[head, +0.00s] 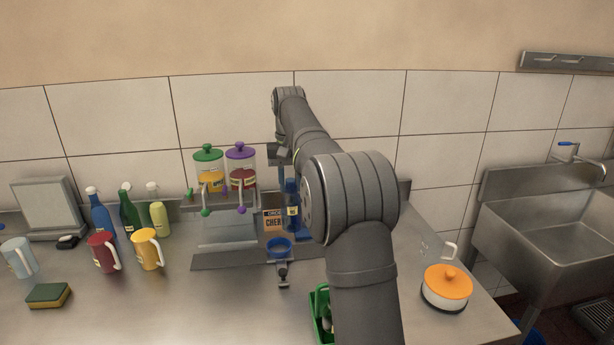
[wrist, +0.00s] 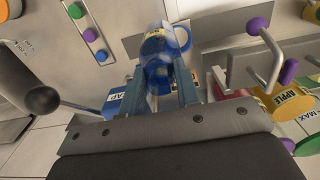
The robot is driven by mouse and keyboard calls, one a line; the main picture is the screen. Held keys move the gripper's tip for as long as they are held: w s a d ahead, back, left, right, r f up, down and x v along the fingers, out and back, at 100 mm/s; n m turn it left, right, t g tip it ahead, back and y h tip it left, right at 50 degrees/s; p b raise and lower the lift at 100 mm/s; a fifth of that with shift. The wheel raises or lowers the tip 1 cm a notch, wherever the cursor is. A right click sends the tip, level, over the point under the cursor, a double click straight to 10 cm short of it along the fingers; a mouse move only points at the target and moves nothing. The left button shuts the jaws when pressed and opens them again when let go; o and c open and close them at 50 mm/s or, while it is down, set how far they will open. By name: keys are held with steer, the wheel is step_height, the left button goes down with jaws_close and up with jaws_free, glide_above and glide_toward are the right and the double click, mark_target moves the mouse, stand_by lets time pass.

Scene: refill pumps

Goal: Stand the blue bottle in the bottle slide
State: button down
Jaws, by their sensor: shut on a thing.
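The blue bottle (head: 291,198) is upright beside the order sign, partly hidden by my arm in the head view. My gripper (wrist: 165,85) is shut on it; the bottle (wrist: 157,48) shows between the fingers in the wrist view. In the head view the gripper is mostly hidden behind my arm. The bottle's base is hard to make out.
Two pump jars, green-lidded (head: 208,156) and purple-lidded (head: 240,153), stand left of the bottle. An order sign (head: 273,220) stands beside it. Mugs, other bottles and a sponge (head: 48,295) are at left. An orange-lidded pot (head: 446,287) and green caddy (head: 321,317) are in front.

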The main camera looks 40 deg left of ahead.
steer(key=w+a+f, duration=0.1)
steer(key=a+f, duration=0.5)
steer(key=f, duration=0.3)
steer(key=shift+w+a+f, duration=0.3)
steer(key=shift+w+a, duration=0.05)
steer(key=shift+a, duration=0.05)
steer(key=shift+f, duration=1.7)
stand_by(0.7)
steer(key=c, duration=1)
jaws_free()
